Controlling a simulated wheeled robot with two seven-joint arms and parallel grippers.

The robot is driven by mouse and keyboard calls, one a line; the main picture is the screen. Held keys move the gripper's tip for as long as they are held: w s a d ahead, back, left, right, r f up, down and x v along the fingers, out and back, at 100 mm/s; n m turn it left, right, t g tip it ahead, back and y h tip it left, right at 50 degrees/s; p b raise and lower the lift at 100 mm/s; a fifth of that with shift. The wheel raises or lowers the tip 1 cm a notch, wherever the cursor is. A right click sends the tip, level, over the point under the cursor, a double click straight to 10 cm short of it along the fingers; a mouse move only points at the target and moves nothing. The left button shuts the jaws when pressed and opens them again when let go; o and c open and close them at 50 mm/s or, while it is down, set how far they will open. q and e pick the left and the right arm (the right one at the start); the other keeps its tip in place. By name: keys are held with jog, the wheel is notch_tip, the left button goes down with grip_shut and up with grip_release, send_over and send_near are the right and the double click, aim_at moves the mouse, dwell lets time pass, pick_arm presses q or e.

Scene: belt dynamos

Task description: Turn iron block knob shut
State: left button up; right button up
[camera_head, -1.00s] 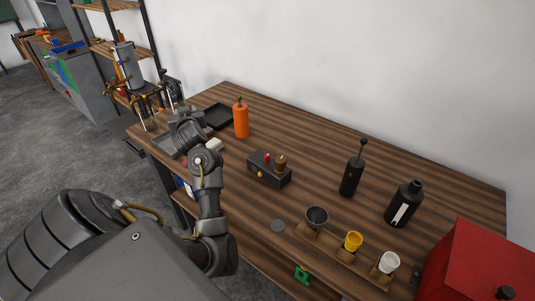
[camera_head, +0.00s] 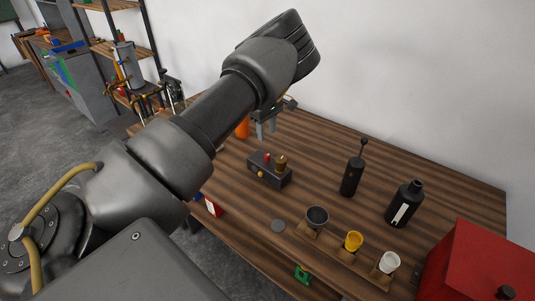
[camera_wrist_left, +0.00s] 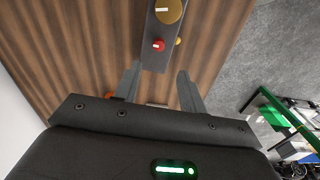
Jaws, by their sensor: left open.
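The dark iron block (camera_head: 269,173) sits on the wooden bench. It carries a large brass knob (camera_head: 281,162), a small red knob (camera_head: 267,157) and a small yellow knob (camera_head: 261,174) on its side. My left gripper (camera_head: 267,130) is open and empty, fingers pointing down, above the bench and beyond the block. In the left wrist view the fingers (camera_wrist_left: 159,88) spread on either side of the near end of the block (camera_wrist_left: 155,58). The red knob (camera_wrist_left: 158,45), brass knob (camera_wrist_left: 168,10) and yellow knob (camera_wrist_left: 178,41) lie ahead of the fingertips, untouched.
An orange bottle (camera_head: 242,128) stands left of the gripper, partly hidden by my arm. A black pump bottle (camera_head: 351,176) and a black bottle (camera_head: 403,206) stand right. Cups in a wooden rack (camera_head: 330,244) and a red box (camera_head: 480,265) are in front.

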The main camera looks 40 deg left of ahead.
aim_at(267, 155)
pick_arm(q)
notch_tip(267, 155, down, 11)
jog(key=p, duration=0.4)
jog(key=shift+w+r, duration=0.1)
grip_shut()
dwell(0.4)
